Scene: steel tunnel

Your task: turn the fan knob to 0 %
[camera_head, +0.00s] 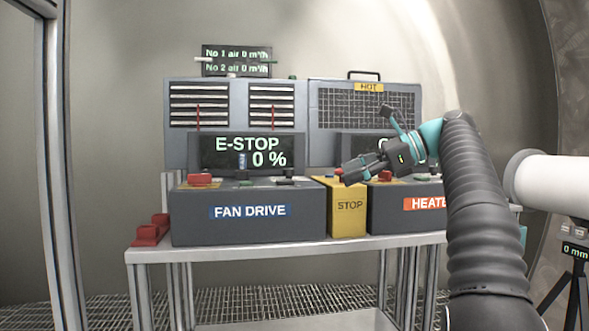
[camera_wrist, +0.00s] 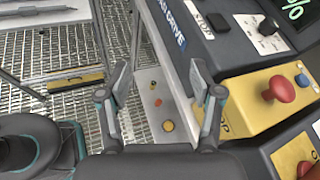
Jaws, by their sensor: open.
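The grey fan drive box (camera_head: 250,213) stands on the left of the bench. Its display (camera_head: 240,155) reads "E-STOP" and "0 %". The fan knob (camera_head: 286,174) is a small dark knob on the right of the box top. It also shows as a black knob on a pale plate in the wrist view (camera_wrist: 268,27); I cannot read its setting. My gripper (camera_head: 346,175) is open and empty, over the yellow STOP box, to the right of the knob.
The yellow STOP box (camera_head: 348,207) with a red button (camera_wrist: 280,89) stands right of the fan drive. A red mushroom button (camera_head: 200,179) sits left on the fan box. The heater box (camera_head: 400,212) is at right.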

